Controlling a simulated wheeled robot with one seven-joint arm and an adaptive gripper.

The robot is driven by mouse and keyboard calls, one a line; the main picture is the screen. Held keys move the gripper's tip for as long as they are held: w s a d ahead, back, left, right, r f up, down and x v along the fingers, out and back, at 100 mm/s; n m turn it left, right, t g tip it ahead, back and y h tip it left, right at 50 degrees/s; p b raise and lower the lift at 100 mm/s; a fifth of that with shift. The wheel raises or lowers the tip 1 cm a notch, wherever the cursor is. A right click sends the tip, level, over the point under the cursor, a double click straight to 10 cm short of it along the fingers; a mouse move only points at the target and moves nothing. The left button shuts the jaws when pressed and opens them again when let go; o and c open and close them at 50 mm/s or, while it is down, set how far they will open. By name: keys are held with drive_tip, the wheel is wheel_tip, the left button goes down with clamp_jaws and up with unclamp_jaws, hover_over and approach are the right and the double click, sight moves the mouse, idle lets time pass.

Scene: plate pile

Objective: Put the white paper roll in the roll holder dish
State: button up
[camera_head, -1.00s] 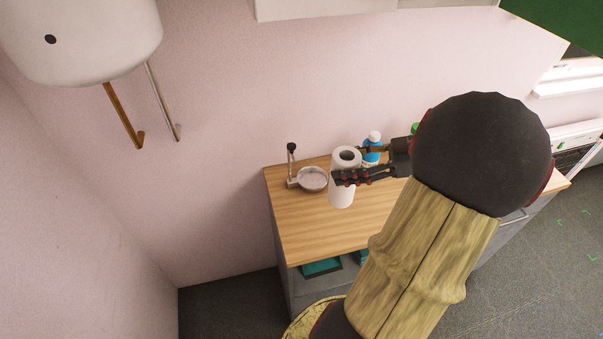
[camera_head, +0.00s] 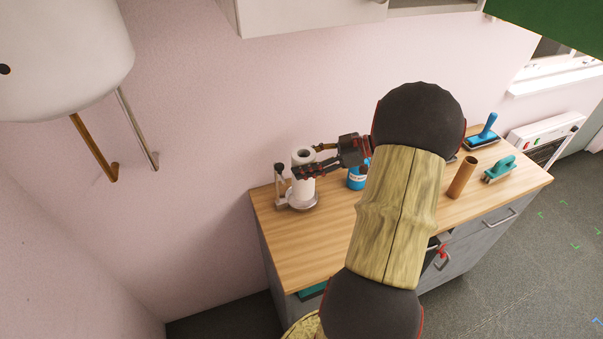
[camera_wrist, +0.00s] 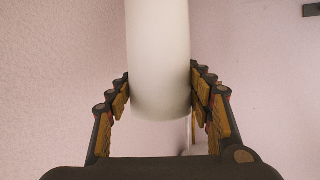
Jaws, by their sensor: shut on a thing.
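The white paper roll (camera_head: 303,188) is upright between the fingers of my gripper (camera_head: 308,161), which is shut on it. I cannot tell whether the roll's lower end touches the dish. In the wrist view the roll (camera_wrist: 158,60) fills the space between the two fingers of my gripper (camera_wrist: 160,90). The dish is mostly hidden there.
The dish is on a wooden counter (camera_head: 300,250). A blue bottle (camera_head: 356,180) stands right of it, partly behind my arm. A brown cardboard tube (camera_head: 463,177), a teal brush (camera_head: 499,170) and a blue-handled tool (camera_head: 484,135) are farther right. The front left counter is clear.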

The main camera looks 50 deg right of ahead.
drive_tip(key=shift+w+d+f+b, duration=0.2)
drive_tip(key=shift+w+f, duration=0.1)
drive_tip(key=shift+f, duration=0.6)
drive_tip(key=shift+w+d+f+b, duration=0.2)
drive_tip(key=shift+w+f, duration=0.1)
drive_tip(key=shift+f, duration=0.6)
drive_tip(key=shift+w+d+f+b, duration=0.2)
drive_tip(key=shift+w+f, duration=0.1)
drive_tip(key=shift+f, duration=0.6)
drive_tip(key=shift+f+b, duration=0.2)
drive_tip(key=shift+b, duration=0.1)
drive_tip(key=o, duration=1.6)
drive_tip(key=shift+r, duration=0.1)
drive_tip(key=shift+r+p, duration=0.1)
drive_tip(key=shift+p, duration=0.2)
drive_tip(key=shift+s+d+r, duration=0.15)
drive_tip(key=shift+s+r, duration=0.05)
drive_tip(key=shift+s, duration=0.05)
drive_tip(key=p+v, duration=0.1)
drive_tip(key=v, duration=1)
drive_tip(key=shift+s+p, duration=0.2)
drive_tip(key=shift+p, duration=0.2)
